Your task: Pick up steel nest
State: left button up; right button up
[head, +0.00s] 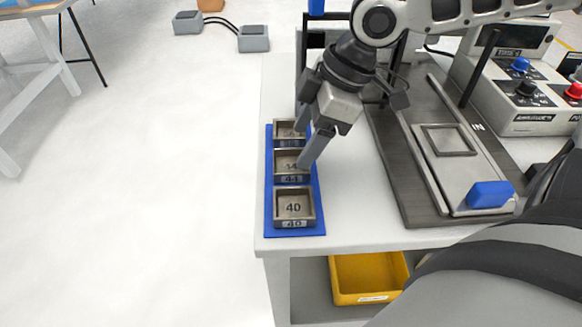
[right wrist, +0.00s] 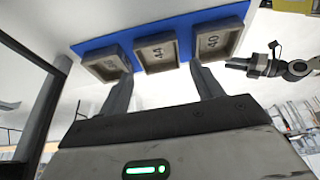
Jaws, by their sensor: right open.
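Three square steel nests stand in a row on a blue strip (head: 269,210) at the table's left edge. The nearest nest (head: 294,208) is marked 40, the middle nest (head: 287,165) 44; the far nest's (head: 285,128) number is hard to read. My right gripper (head: 304,143) is open and tilted over the row, hiding parts of the far and middle nests. In the right wrist view, its fingers (right wrist: 160,76) lie across the sides of the 44 nest (right wrist: 157,52); contact is unclear. What looks like my left gripper (right wrist: 247,64) shows small there, its jaws unclear.
A grey fixture plate (head: 398,190) with a blue-handled slide (head: 490,195) lies right of the nests. A control box (head: 520,90) with knobs stands at the back right. A yellow bin (head: 368,277) sits on the shelf below.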

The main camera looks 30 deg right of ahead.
aim_at(288, 167)
jog(key=b+x, duration=0.1)
jog(key=x, duration=0.4)
jog(key=c, duration=1)
jog(key=shift+o, duration=0.2)
jog(key=shift+r, duration=0.1)
